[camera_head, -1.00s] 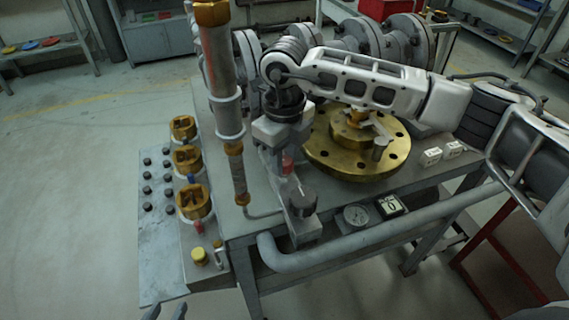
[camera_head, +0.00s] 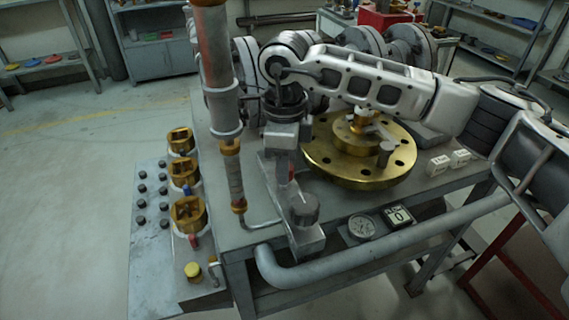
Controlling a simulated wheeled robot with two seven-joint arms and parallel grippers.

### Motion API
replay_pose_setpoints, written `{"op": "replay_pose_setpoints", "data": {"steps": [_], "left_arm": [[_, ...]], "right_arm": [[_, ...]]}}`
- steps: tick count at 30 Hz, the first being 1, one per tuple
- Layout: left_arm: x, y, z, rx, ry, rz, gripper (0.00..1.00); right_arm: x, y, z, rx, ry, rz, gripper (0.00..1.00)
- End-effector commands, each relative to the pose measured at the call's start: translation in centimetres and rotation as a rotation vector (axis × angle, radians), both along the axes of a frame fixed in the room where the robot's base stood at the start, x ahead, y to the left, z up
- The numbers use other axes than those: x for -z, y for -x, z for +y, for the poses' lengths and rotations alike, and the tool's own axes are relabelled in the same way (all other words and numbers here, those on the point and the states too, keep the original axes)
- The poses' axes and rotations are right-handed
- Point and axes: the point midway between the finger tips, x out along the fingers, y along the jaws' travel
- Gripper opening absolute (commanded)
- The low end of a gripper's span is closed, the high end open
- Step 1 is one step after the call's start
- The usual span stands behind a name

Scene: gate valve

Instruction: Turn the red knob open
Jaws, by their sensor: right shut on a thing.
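My right arm reaches in from the right and bends down at the wrist. The right gripper (camera_head: 290,174) hangs over the near part of the table, beside the upright pipe. It is shut on the red knob (camera_head: 291,172), of which only a small red patch shows; the fingers and grey parts hide the rest. The knob's turn angle cannot be told. My left gripper is not in view.
An upright pipe (camera_head: 222,100) stands close left of the gripper. A brass flange (camera_head: 345,172) lies to its right. A gauge (camera_head: 361,227) and a counter box (camera_head: 397,215) sit near the front edge. Brass valves (camera_head: 188,212) stand at the left. A grey pipe (camera_head: 340,270) runs along the front.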

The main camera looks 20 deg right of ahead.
Motion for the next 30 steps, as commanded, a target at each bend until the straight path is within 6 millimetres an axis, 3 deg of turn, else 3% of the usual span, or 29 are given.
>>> {"op": "replay_pose_setpoints", "data": {"steps": [11,12,14,15,30], "left_arm": [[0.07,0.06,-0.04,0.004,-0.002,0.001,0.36],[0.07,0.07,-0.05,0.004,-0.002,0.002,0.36],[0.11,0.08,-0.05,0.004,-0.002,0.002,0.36],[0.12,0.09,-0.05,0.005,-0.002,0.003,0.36],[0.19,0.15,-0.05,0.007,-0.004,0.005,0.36]], "right_arm": [[-0.25,-0.12,0.02,-0.006,-0.002,-0.005,0.08],[-0.26,-0.12,0.02,-0.006,-0.002,-0.005,0.33],[-0.26,-0.12,0.02,-0.006,-0.002,-0.005,0.5],[-0.23,-0.11,0.02,-0.006,-0.002,-0.005,0.52],[-0.11,-0.02,0.01,0.004,0.0,-0.001,0.52]]}}
